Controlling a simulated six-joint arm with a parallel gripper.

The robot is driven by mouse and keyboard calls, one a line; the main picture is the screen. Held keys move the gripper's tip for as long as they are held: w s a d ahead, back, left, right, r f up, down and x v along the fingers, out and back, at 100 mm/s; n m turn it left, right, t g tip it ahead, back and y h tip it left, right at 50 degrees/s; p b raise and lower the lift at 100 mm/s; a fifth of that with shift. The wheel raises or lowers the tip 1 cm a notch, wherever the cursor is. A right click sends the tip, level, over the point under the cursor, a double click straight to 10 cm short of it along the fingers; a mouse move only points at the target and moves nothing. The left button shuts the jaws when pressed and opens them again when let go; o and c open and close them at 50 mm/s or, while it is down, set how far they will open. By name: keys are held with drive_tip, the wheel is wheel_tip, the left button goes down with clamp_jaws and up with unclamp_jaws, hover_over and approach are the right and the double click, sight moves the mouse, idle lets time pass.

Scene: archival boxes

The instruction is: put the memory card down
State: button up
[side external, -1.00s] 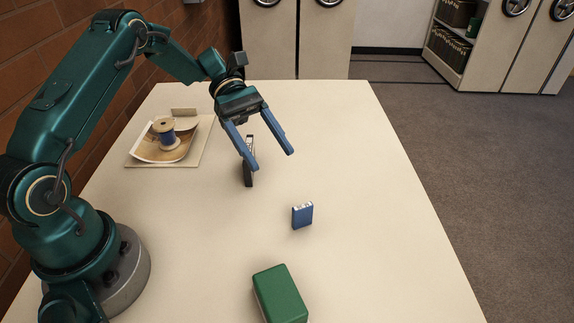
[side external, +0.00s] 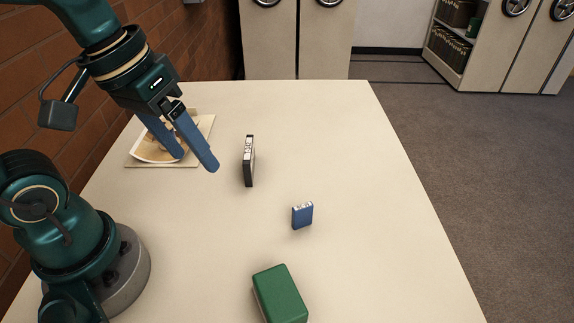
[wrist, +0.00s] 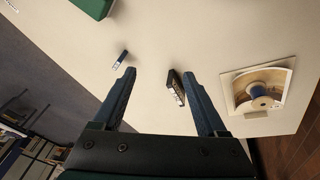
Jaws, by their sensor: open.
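A small blue card with pale marks along its top edge, which looks like the memory card (side external: 302,216), stands upright on the table, right of the middle in the side view. It also shows in the wrist view (wrist: 120,60), beyond the left fingertip. My gripper (side external: 198,163) is open and empty, above the left part of the table. It is apart from the card.
A thin black case (side external: 249,160) stands on edge between my gripper and the card. A green block (side external: 281,293) lies at the front. A pale board (side external: 201,147) with a print and a spool (wrist: 260,91) sits behind my gripper. The table's right side is clear.

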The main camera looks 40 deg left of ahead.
drive_tip(key=shift+s+a+m+t+y, duration=0.25)
drive_tip(key=shift+s+m+t, duration=0.15)
drive_tip(key=shift+m+t, duration=0.2)
drive_tip(key=shift+s+a+m+t+y, duration=0.25)
drive_tip(key=shift+s+m+t, duration=0.15)
drive_tip(key=shift+m+t, duration=0.2)
idle(0.5)
